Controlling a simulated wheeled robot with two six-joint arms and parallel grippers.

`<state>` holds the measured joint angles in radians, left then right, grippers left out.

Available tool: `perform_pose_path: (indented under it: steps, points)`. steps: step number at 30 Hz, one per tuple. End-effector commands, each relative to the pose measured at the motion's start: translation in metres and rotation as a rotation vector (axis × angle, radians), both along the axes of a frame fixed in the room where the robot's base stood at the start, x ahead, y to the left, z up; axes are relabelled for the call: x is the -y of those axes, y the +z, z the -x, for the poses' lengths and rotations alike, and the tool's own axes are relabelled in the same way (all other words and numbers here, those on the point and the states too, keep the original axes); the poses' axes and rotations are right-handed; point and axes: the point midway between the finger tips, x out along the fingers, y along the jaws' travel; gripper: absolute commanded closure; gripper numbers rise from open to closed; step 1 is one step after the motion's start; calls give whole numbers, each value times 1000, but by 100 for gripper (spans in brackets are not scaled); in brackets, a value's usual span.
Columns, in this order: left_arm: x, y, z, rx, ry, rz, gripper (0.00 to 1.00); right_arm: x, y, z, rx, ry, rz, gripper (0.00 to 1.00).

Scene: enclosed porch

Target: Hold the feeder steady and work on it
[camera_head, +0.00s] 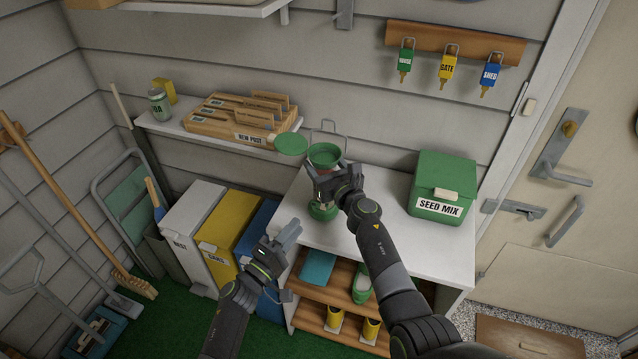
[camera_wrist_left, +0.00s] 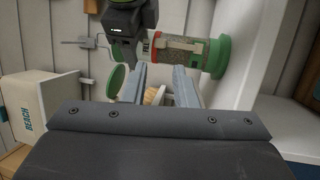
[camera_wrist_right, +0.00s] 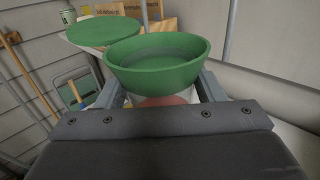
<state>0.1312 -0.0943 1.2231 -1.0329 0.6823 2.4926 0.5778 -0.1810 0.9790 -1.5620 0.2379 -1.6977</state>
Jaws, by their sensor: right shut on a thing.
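The feeder (camera_head: 323,156) stands upright on the white bench, a clear tube with a green rim and green base (camera_head: 322,212). Its round green lid (camera_head: 291,144) is swung open to the left; both lid (camera_wrist_right: 88,34) and open rim (camera_wrist_right: 160,62) show in the right wrist view. My right gripper (camera_head: 330,182) is shut around the tube below the rim. My left gripper (camera_head: 294,231) is open beside the bench's left edge, apart from the feeder. In the left wrist view the feeder (camera_wrist_left: 190,55) lies beyond the fingers (camera_wrist_left: 160,82); a pale object (camera_wrist_left: 153,96) shows between them, its nature unclear.
A green SEED MIX box (camera_head: 433,172) stands on the right of the white bench (camera_head: 393,240). A shelf with a NEW POST tray (camera_head: 215,126) is behind left. Grey-white and yellow bins (camera_head: 226,232) stand left of the bench. Tagged keys (camera_head: 447,66) hang above.

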Motion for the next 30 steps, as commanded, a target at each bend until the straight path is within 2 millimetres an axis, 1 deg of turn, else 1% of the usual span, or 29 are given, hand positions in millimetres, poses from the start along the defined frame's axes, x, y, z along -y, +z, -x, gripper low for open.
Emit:
perform_pose_path:
  steps: [5,11,30]
  points:
    - [-2,3,1,160,38,-247,75,0,0,0,-1,0,0,66]
    - [-4,7,3,388,87,-587,75,0,0,0,-1,0,0,66]
    - [-15,16,9,1170,222,-1646,75,0,0,0,-1,0,0,66]
